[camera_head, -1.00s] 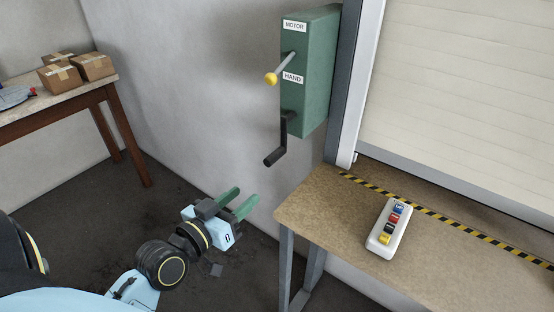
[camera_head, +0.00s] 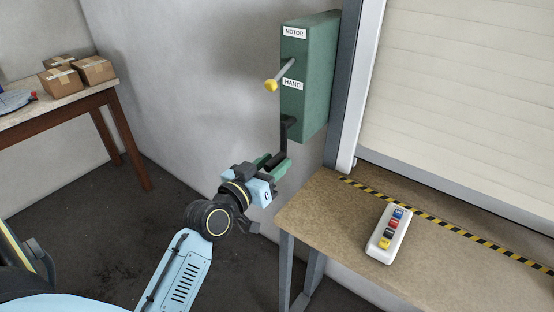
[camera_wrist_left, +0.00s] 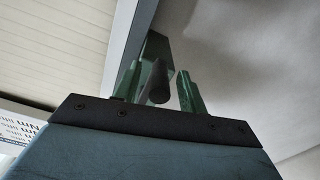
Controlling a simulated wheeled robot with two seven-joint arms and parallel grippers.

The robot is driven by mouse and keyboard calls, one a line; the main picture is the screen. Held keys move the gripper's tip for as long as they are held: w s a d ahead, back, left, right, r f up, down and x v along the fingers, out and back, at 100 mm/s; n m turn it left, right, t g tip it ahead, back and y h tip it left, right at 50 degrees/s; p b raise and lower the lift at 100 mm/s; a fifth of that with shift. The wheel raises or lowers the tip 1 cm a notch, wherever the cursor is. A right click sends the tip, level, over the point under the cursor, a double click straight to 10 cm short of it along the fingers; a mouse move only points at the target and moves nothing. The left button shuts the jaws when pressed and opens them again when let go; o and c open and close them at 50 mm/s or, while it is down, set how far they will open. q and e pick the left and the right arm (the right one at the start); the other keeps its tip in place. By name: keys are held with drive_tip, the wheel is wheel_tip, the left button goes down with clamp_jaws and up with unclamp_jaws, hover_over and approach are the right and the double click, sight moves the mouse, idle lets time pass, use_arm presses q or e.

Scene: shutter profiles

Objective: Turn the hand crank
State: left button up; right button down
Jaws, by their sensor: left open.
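The black hand crank (camera_head: 284,138) hangs from the lower part of the green gearbox (camera_head: 312,80) on the wall. A lever (camera_head: 279,77) with a yellow knob sits between the MOTOR and HAND labels, nearer HAND. My left gripper (camera_head: 274,165) is open at the crank's lower end, its green fingers on either side of the handle. In the left wrist view, the dark crank handle (camera_wrist_left: 158,82) stands between the two finger tips, with a gap visible to the right finger. The handle is partly hidden by my gripper in the head view. My right gripper is not in view.
A brown bench (camera_head: 330,222) stands at right, holding a white control box (camera_head: 389,234) with coloured buttons. A pale roller shutter (camera_head: 460,90) rises behind it. A table (camera_head: 60,110) with cardboard boxes (camera_head: 93,70) is at far left. Open floor lies between.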

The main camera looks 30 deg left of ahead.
use_arm(q)
drive_tip(key=shift+w+d, duration=0.1)
drive_tip(key=shift+w, duration=0.85)
clamp_jaws()
